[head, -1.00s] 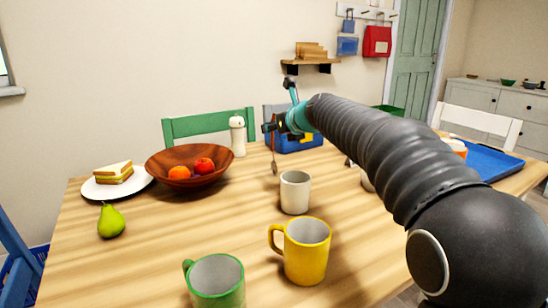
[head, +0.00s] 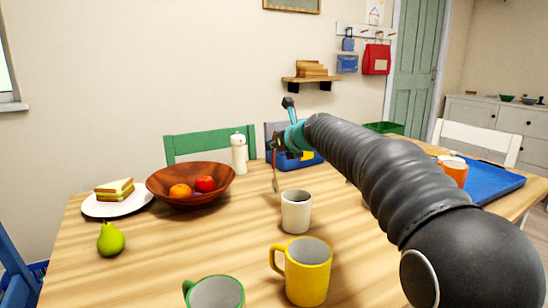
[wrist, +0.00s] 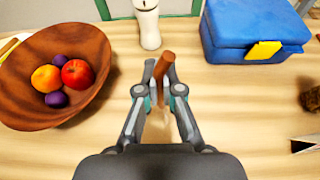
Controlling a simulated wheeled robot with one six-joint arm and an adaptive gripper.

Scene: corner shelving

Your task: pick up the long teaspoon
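The long teaspoon has a brown handle, which stands upright between the fingertips of my gripper in the wrist view (wrist: 165,68). My gripper (wrist: 164,92) is closed around the handle. In the head view the teaspoon (head: 275,172) hangs down from my gripper, beyond the white mug, with its bowl end lowest. The spoon's lower part is blurred and mostly hidden by the fingers in the wrist view. I cannot tell whether its tip touches the table.
A wooden fruit bowl (head: 160,188) and a white pepper mill (head: 239,155) are to the left. A blue box (wrist: 255,30) is at the right. White (head: 296,214) and yellow (head: 306,275) mugs stand nearer. A blue tray (head: 490,183) lies far right.

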